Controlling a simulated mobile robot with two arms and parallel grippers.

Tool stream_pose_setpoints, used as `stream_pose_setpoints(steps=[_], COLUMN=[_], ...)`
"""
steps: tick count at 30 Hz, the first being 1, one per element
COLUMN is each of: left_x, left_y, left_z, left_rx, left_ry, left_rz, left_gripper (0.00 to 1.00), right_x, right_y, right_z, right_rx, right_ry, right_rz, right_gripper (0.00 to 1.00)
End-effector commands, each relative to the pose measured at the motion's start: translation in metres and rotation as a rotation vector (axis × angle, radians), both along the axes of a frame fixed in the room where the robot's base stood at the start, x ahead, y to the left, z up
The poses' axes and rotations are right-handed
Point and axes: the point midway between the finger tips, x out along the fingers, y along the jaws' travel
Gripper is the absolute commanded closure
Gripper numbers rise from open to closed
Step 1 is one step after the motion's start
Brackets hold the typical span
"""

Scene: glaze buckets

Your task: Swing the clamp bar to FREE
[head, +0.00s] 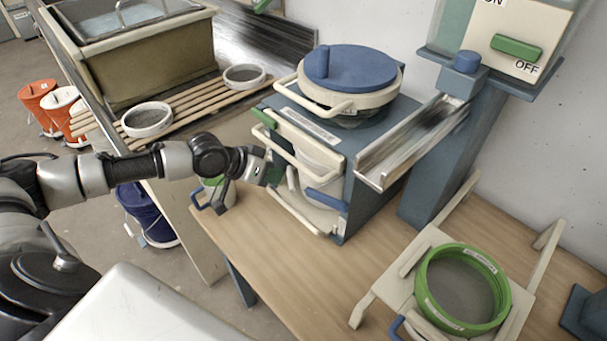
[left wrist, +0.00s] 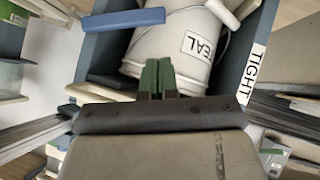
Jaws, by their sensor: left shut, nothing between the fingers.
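My left gripper (head: 275,174) is shut with nothing between its green fingertips, at the open front of the blue-grey cabinet (head: 362,185). The fingertips also show in the left wrist view (left wrist: 158,76), in front of a pale bucket (left wrist: 185,45) lettered "...EAL". A cream bar with a blue grip (head: 327,199) crosses the cabinet's lower front; it appears to be the clamp bar. A blue grip also shows in the left wrist view (left wrist: 122,20), apart from the fingertips. A "TIGHT" label (left wrist: 255,68) is on the cabinet edge; no FREE label is readable. My right gripper is out of view.
A blue-lidded pot (head: 350,75) stands on the cabinet, beside a metal chute (head: 412,140). A green-rimmed sieve (head: 462,290) sits on a cream frame at the right. A small pail (head: 218,190) stands left of the cabinet. Bare wooden tabletop (head: 290,275) lies in front.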

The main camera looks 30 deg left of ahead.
Motion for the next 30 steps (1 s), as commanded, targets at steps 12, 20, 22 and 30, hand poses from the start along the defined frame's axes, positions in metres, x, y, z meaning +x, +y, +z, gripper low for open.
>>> stream_pose_setpoints(steps=[12, 20, 22, 30], left_x=[0.041, 0.054, 0.054, 0.054], left_y=[-0.036, -0.045, -0.045, -0.045], left_z=[-0.045, -0.061, -0.062, -0.062], left_rx=[-0.001, 0.0, 0.001, 0.0], left_ry=[0.001, 0.0, 0.0, 0.0], left_rz=[-0.002, -0.002, -0.002, -0.002], left_gripper=[1.0, 1.0, 1.0, 1.0], right_x=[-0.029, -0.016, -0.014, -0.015], right_y=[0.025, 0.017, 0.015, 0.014], right_z=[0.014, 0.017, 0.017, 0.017], right_rx=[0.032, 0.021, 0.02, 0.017], right_ry=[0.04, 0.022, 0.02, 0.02], right_rz=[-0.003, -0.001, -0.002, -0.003], right_gripper=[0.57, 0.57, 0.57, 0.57])
